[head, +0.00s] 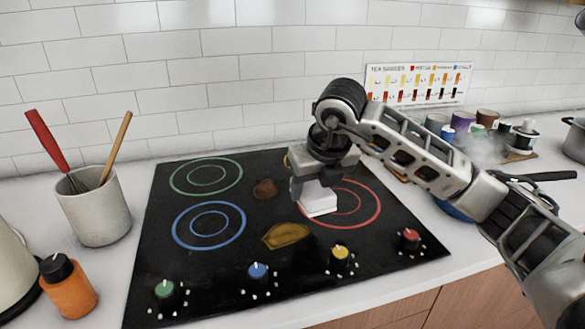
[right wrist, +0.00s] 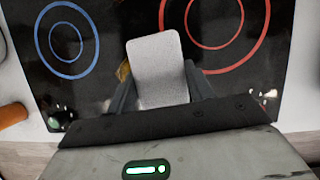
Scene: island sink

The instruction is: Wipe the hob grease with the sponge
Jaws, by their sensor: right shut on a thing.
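The black hob (head: 215,265) has coloured burner rings. A yellow-brown grease patch (head: 286,235) lies near its middle, and a smaller red-brown patch (head: 265,188) lies behind it. A yellowish patch edge (right wrist: 124,70) shows beside the sponge in the right wrist view. My right gripper (head: 318,186) is shut on the white sponge (head: 318,203), which also shows between the fingers in the right wrist view (right wrist: 158,65). The sponge is over the left part of the red ring, right of both patches. I cannot tell whether it touches the hob. My left gripper is not in view.
Knobs such as the yellow one (head: 340,254) line the hob's front. A utensil crock (head: 95,210) and an orange bottle (head: 70,288) stand left. Cups (head: 462,121) and a dark-handled pan (head: 545,176) stand right. A tiled wall is behind.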

